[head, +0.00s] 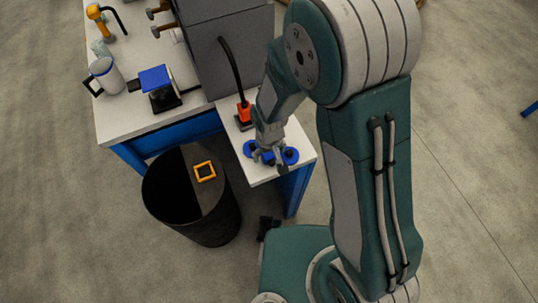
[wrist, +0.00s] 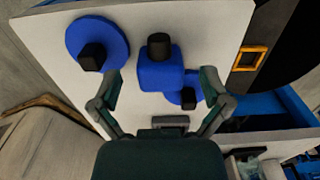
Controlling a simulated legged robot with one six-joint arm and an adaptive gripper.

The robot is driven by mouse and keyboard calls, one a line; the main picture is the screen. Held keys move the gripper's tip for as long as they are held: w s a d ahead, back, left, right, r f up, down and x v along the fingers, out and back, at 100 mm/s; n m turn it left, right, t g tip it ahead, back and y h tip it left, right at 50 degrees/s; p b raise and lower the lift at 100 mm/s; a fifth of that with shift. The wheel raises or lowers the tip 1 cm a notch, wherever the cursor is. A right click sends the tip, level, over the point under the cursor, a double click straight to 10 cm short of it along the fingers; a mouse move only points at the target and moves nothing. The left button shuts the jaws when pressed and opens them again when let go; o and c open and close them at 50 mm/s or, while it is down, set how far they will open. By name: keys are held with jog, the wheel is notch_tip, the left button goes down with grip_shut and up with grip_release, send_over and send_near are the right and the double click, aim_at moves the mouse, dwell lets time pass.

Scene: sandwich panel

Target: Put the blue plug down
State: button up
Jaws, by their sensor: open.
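The blue plug (wrist: 155,76), a blue body with a black round top, is between the spread fingers of my gripper (wrist: 161,74) in the wrist view. The fingers are open, with gaps on both sides of it. It appears to be at the white bench top (wrist: 190,20), upright; contact underneath is hidden. In the head view my gripper (head: 270,152) is low over the bench's front end, covering most of the plug.
A black bin (head: 215,218) with an orange square frame (head: 205,171) stands in front. A white mug (head: 107,75) and blue-topped black device (head: 156,78) are at left.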

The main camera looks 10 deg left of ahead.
jog(key=shift+f, duration=0.3)
jog(key=c, duration=1.3)
jog(key=shift+o, duration=0.2)
jog(key=shift+r, duration=0.1)
